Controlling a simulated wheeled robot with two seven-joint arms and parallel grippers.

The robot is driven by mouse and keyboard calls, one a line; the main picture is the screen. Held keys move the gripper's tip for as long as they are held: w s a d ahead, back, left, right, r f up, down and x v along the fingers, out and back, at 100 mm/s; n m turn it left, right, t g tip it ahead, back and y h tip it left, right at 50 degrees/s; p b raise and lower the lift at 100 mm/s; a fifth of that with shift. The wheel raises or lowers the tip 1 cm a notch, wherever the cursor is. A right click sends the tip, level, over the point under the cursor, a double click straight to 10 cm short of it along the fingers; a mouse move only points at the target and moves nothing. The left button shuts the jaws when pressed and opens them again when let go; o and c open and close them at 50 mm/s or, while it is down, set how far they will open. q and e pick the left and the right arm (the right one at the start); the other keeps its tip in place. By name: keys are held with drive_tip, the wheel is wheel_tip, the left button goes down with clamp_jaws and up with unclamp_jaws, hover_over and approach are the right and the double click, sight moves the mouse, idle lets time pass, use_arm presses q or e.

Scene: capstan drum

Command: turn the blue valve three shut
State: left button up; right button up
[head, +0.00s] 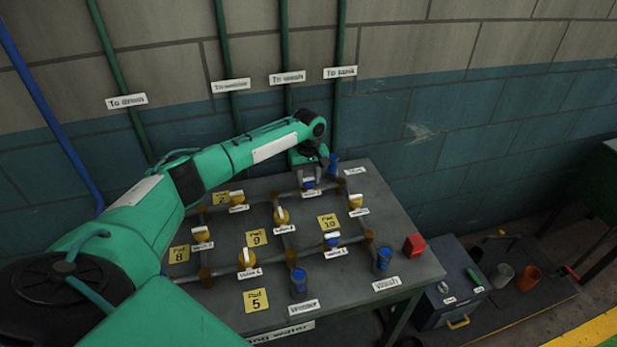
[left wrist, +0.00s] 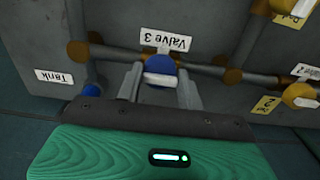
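Blue valve three (left wrist: 161,66) sits on a pipe in the left wrist view, with its white bar handle lying crosswise in the picture, roughly along the pipe. Its "Valve 3" label (left wrist: 166,41) shows upside down just beyond it. In the head view the valve (head: 308,184) is partly hidden by my left gripper (head: 310,178), at the back of the table. In the left wrist view the two fingers of this gripper (left wrist: 160,86) stand apart on either side of the handle, with small gaps visible. Whether they touch it is unclear. My right gripper is not in view.
The table (head: 400,250) carries pipes with several yellow valves, another blue valve (head: 332,240), yellow pad labels and blue cups (head: 299,284). A red block (head: 414,245) lies at the right edge. A grey toolbox (head: 450,290) stands beyond it. The wall is close behind the table.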

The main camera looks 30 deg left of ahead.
use_arm(q)
drive_tip(key=shift+c, duration=0.2)
drive_tip(key=shift+r+m+p, duration=0.1)
drive_tip(key=shift+m+p, duration=0.3)
drive_tip(key=shift+p, duration=0.05)
drive_tip(key=m+p, duration=0.2)
drive_tip(key=m, duration=0.1)
drive_tip(key=shift+r, duration=0.1)
drive_tip(key=m+p, duration=0.2)
drive_tip(key=shift+m, duration=0.4)
drive_tip(key=m+p, duration=0.1)
drive_tip(key=m, duration=0.1)
drive_tip(key=shift+m, duration=0.3)
drive_tip(key=m, duration=0.4)
drive_tip(key=shift+m+p, duration=0.3)
drive_tip(key=shift+p, duration=0.1)
drive_tip(key=m, duration=0.4)
